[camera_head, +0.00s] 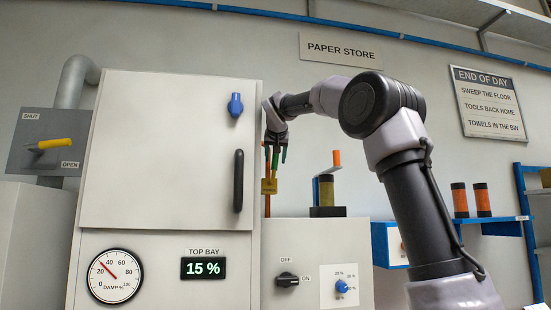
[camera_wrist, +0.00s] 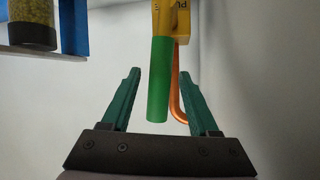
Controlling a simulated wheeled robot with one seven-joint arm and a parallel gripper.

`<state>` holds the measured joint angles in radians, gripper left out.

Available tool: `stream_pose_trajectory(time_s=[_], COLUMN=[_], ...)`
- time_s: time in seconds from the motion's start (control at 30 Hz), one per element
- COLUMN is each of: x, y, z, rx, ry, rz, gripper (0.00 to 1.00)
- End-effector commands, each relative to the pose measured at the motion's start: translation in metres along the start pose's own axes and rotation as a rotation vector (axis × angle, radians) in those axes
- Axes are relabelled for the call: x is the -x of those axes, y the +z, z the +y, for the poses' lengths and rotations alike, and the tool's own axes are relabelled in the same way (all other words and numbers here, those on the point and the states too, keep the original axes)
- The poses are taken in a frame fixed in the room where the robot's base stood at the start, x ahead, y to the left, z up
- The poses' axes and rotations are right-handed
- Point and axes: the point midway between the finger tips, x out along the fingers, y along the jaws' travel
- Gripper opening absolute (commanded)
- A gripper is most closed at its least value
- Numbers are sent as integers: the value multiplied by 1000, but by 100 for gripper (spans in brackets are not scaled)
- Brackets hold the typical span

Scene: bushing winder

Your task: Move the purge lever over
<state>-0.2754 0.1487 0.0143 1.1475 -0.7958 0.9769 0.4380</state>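The purge lever's green handle (camera_wrist: 159,82) shows in the wrist view, joined at its top to a yellow body (camera_wrist: 175,22) with partly cut-off lettering. My gripper (camera_head: 276,154) is open, with its green fingers on either side of the handle. A gap shows between the handle and each finger in the wrist view, so neither visibly touches it. In the head view the yellow body (camera_head: 269,186) hangs on a copper pipe, just right of the tall cabinet; my gripper partly hides the lever there.
The copper pipe (camera_wrist: 182,92) bends close by the right finger. The tall cabinet (camera_head: 165,150) with a black handle stands just left of my gripper. A winder with an olive spool (camera_head: 327,190) stands to the right, on a lower box with OFF/ON and blue knobs.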

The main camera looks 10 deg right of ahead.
Motion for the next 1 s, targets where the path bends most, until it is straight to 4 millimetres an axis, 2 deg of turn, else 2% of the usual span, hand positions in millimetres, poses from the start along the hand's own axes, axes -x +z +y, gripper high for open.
stream_pose_trajectory(time_s=[0.17, 0.27, 0.53, 0.7, 0.83, 1.0], x=[4, 15, 69, 95, 105, 108], y=[-1, -1, -1, 0, 0, 0], z=[0, 0, 0, 0, 0, 0], rx=[-1, 0, 0, 0, 0, 0], ry=[0, -2, -3, -1, -1, 0], rz=[2, 3, 4, 1, 0, 0], gripper=[61, 61, 61, 61, 61, 61])
